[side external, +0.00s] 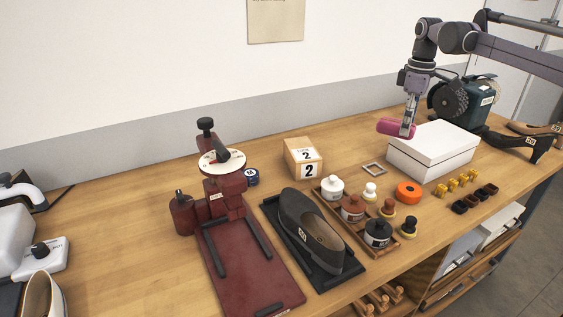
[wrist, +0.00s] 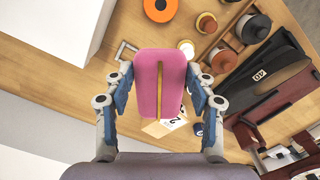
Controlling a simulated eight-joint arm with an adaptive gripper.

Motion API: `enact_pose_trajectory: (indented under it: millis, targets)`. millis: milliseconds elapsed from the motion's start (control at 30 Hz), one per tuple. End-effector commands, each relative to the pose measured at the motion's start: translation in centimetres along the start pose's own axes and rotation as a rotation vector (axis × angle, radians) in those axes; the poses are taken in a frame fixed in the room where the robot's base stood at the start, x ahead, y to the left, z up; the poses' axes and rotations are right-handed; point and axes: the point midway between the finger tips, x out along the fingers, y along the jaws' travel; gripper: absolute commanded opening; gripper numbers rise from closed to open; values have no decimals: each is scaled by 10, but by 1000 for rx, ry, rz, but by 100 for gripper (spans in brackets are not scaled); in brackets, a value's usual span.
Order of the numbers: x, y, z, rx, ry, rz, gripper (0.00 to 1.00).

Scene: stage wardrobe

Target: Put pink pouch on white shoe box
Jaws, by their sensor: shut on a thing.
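The pink pouch (side external: 396,128) is held by my gripper (side external: 410,124) in the air, beside the left end of the white shoe box (side external: 432,158). In the wrist view the pink pouch (wrist: 160,85) sits between the two fingers of my gripper (wrist: 160,80), with a yellowish strip along its middle. The white shoe box (wrist: 62,25) fills the upper left of the wrist view, to the left of the pouch. The box is closed, with its lid on and its visible top bare. The pouch hides part of the bench below it.
A green machine (side external: 465,98) and a black heeled shoe (side external: 518,146) stand behind and right of the box. A metal square frame (side external: 374,169), an orange ring (side external: 408,191) and a wooden number block (side external: 303,158) lie nearby. Jars stand on a tray in front.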

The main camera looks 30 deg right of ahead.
Motion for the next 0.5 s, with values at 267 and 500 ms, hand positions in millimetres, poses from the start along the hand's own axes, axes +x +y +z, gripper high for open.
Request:
enact_pose_trajectory:
  millis: [267, 500]
  targets:
    - [-13, 89, 101, 285, 0, 0, 21]
    - [-22, 132, 179, 473, 0, 0, 21]
